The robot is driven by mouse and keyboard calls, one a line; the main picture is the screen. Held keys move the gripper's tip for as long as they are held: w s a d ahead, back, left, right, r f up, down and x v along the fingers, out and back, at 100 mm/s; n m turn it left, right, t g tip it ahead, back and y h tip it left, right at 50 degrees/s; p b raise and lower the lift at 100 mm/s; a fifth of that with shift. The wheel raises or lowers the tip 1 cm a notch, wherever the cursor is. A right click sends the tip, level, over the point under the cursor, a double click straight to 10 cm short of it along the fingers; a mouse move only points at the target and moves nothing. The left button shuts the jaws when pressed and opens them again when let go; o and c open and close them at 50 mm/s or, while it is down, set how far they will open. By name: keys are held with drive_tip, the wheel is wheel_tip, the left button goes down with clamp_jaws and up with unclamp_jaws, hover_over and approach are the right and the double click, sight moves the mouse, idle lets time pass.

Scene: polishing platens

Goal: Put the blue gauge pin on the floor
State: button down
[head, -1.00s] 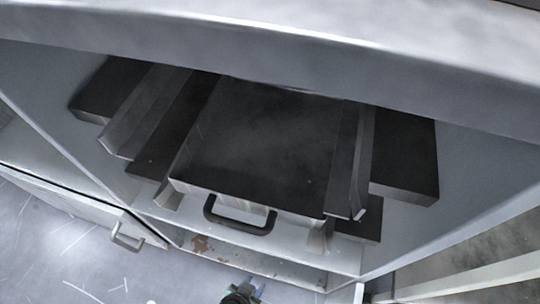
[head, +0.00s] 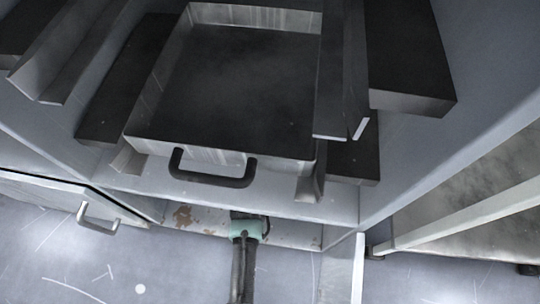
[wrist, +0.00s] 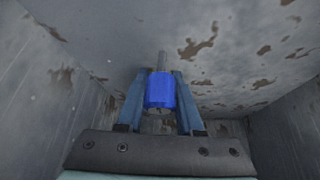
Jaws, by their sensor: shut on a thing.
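The blue gauge pin (wrist: 160,92) shows in the wrist view as a blue cylinder with a thin grey shaft pointing away from me. My gripper (wrist: 160,76) is shut on it, one blue finger on each side. In the head view my gripper (head: 248,222) reaches in at the low compartment under the drawer; its fingers and the pin are hidden there. The grey, scratched floor (head: 60,255) shows along the bottom of the head view.
A dark drawer (head: 235,95) with a handle (head: 212,168) hangs above my gripper. Rust-stained, grey surfaces (wrist: 240,60) enclose the pin. An open door with a handle (head: 97,217) stands at left. Bare floor lies in front.

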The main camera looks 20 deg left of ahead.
drive_tip(key=f+b, duration=0.3)
drive_tip(key=shift+w+f+b, duration=0.25)
drive_tip(key=shift+f+b, duration=0.05)
drive_tip(key=shift+f, duration=0.1)
drive_tip(key=shift+r, duration=0.15)
drive_tip(key=c, duration=0.5)
unclamp_jaws()
drive_tip(key=shift+c, duration=0.2)
